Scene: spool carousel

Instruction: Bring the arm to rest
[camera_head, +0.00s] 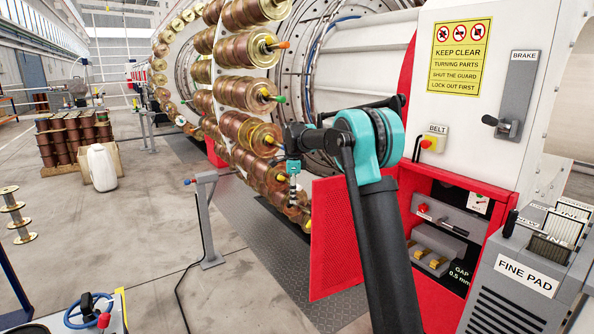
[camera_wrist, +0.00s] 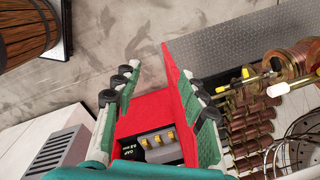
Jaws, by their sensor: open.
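My arm (camera_head: 384,235) rises from the bottom of the head view and bends at a teal joint toward the spool carousel. My gripper (camera_head: 293,180) hangs from its end in front of the lower copper spools; whether it touches them cannot be told there. In the wrist view my gripper (camera_wrist: 162,85) has its two green and black fingers spread wide, with nothing between them. Past the fingers show a red guard panel (camera_wrist: 175,85) and a compartment with brass blocks (camera_wrist: 156,138).
The carousel's copper spools (camera_head: 246,93) stand close by my gripper. The red mesh guard (camera_head: 335,235) is swung out near my arm. A grey post (camera_head: 207,220) with a cable stands on the floor. A fine pad cabinet (camera_head: 520,280) is at right. Open floor (camera_head: 110,230) lies left.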

